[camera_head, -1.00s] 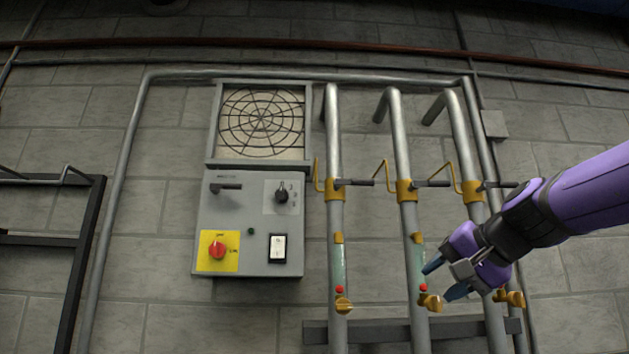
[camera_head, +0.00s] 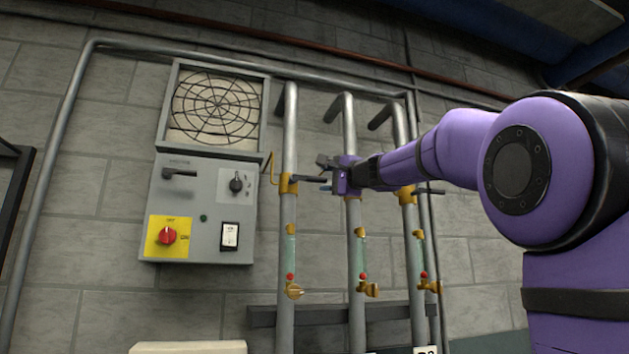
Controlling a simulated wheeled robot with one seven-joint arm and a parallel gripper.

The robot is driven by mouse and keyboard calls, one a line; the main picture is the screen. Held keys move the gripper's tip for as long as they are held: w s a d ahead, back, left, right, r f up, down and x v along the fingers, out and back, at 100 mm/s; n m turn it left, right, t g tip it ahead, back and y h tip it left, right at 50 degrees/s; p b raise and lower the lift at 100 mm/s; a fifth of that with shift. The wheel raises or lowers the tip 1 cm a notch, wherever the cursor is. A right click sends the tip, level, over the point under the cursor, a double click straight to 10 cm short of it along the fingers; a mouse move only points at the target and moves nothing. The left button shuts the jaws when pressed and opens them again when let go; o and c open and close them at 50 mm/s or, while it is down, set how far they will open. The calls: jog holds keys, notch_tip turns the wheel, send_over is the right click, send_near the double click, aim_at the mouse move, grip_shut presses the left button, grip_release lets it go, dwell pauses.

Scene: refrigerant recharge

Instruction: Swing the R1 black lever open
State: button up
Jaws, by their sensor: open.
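Three grey vertical pipes each carry a yellow valve collar: left (camera_head: 288,184), middle hidden behind my gripper, right (camera_head: 406,195). A black lever (camera_head: 309,179) sticks out level to the right from the left collar. Another black lever (camera_head: 432,191) sticks out from the right collar; the middle pipe's lever is hidden. I cannot read which pipe is R1. My gripper (camera_head: 324,175) is open in front of the middle pipe, its fingertips pointing left near the free end of the left lever. I cannot tell whether they touch it.
A grey control box (camera_head: 198,209) with a red knob (camera_head: 167,236) and a fan grille (camera_head: 214,112) are left of the pipes. Yellow-brass valves with red caps sit lower on the pipes. A pale box top (camera_head: 188,347) shows at the bottom. My arm covers the right side.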

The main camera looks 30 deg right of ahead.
aim_at(320, 179)
jog(key=shift+x, duration=2.5)
jog(key=shift+d, duration=0.1)
grip_shut()
